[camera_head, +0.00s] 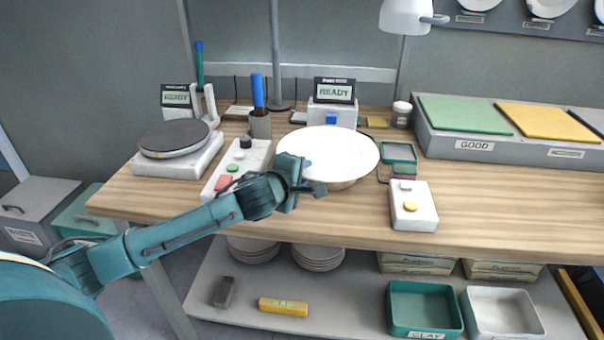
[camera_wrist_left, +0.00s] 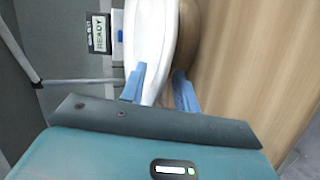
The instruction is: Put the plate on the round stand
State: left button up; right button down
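The white round plate (camera_head: 328,150) lies at the middle of the wooden table, its pale brown underside showing at the front edge. In the left wrist view the plate (camera_wrist_left: 150,45) is seen nearly edge-on. My left gripper (camera_head: 313,188) is at the plate's near edge. Its two blue fingers (camera_wrist_left: 160,90) are apart, one on each side of the rim; I cannot see firm contact on both sides. A dark round stand (camera_head: 174,138) on a white base is at the table's left, with nothing on it. My right gripper is not in view.
A white button box (camera_head: 238,170) and a pen cup (camera_head: 260,125) stand between stand and plate. A READY display (camera_head: 334,92) is behind the plate. A white box with a yellow button (camera_head: 413,207) is to the right. The table's right front is clear.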

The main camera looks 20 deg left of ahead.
pick_arm(q)
jog(key=shift+r, duration=0.1)
jog(key=shift+s+r, duration=0.1)
jog(key=v, duration=1.2)
jog(key=s+d+f+m+h, duration=0.1)
jog(key=s+d+f+m, duration=0.3)
jog(key=s+f+m, duration=0.1)
jog(key=s+d+f+m+g+h, duration=0.1)
jog(key=s+d+f+m, duration=0.3)
jog(key=s+f+m, duration=0.2)
jog(key=s+d+f+m+g+h, duration=0.1)
jog(key=s+d+f+m, duration=0.3)
jog(key=f+m, duration=0.5)
jog(key=shift+s+d+f+h, duration=0.35)
jog(key=shift+s+f+h, duration=0.15)
jog(key=shift+s+f, duration=0.65)
jog(key=shift+w, duration=0.1)
